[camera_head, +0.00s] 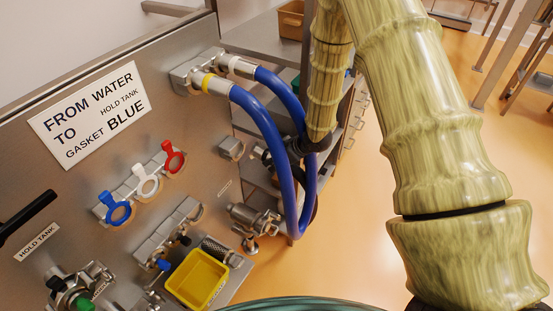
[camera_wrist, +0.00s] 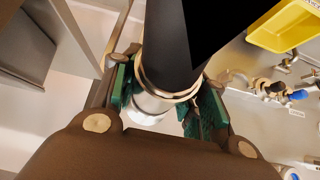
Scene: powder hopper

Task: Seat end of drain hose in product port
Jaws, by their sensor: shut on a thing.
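My gripper (camera_wrist: 160,92) is shut on a dark hose end with a metal collar (camera_wrist: 168,93); the green finger pads press it from both sides in the wrist view. The pale end of the fitting points away from the palm, with no port visibly touching it. In the head view my gripper (camera_head: 290,150) is mostly hidden behind the blue hose (camera_head: 283,150), to the right of the steel panel (camera_head: 120,130). A metal valve fitting (camera_head: 255,220) sticks out at the panel's lower right. I cannot tell which fitting is the product port.
The blue hose loops down from two banded ends on a bracket (camera_head: 188,78). Blue, white and red gaskets (camera_head: 146,183) hang on the panel. A yellow bin (camera_head: 197,280) sits below; it also shows in the wrist view (camera_wrist: 285,25). Shelves stand behind. Open floor lies right.

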